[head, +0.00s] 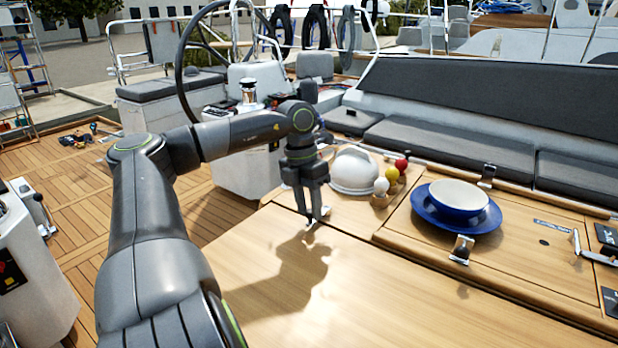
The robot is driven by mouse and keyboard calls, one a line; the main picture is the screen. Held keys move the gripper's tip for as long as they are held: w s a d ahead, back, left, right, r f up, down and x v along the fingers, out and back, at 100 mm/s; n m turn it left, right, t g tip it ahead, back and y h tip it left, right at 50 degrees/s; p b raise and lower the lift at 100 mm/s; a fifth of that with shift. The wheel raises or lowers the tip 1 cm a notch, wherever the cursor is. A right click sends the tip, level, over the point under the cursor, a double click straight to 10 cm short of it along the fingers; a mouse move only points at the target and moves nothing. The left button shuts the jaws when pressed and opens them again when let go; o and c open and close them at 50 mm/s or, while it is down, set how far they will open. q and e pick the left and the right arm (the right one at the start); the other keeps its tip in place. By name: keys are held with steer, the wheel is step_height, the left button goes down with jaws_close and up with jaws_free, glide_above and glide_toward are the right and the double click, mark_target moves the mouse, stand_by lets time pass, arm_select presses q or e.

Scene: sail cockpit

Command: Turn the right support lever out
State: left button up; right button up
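My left gripper (314,216) points down over the wooden table, near the edge of its front leaf. Its fingers look close together, but whether they are open or shut is unclear. A small bright metal piece shows right at the fingertips; I cannot tell if it is part of the gripper or a fitting on the table. A metal lever-like fitting (594,252) lies at the far right of the table, well apart from the gripper. I cannot tell if it is the right support lever; no other support lever is clearly visible. My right gripper is out of view.
Metal latches (461,250) sit on the tabletop. The front leaf (390,290) is clear. A steering wheel (182,62) stands behind.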

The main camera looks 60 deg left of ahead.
arm_select(q)
steer(key=shift+o, duration=0.4)
steer(key=shift+r, duration=0.25)
steer(key=a+r+p, duration=0.3)
steer(key=r+p, duration=0.1)
steer(key=r, duration=1.2)
steer(key=shift+s+r, duration=0.25)
steer(key=shift+s, duration=0.05)
steer(key=shift+a, duration=0.1)
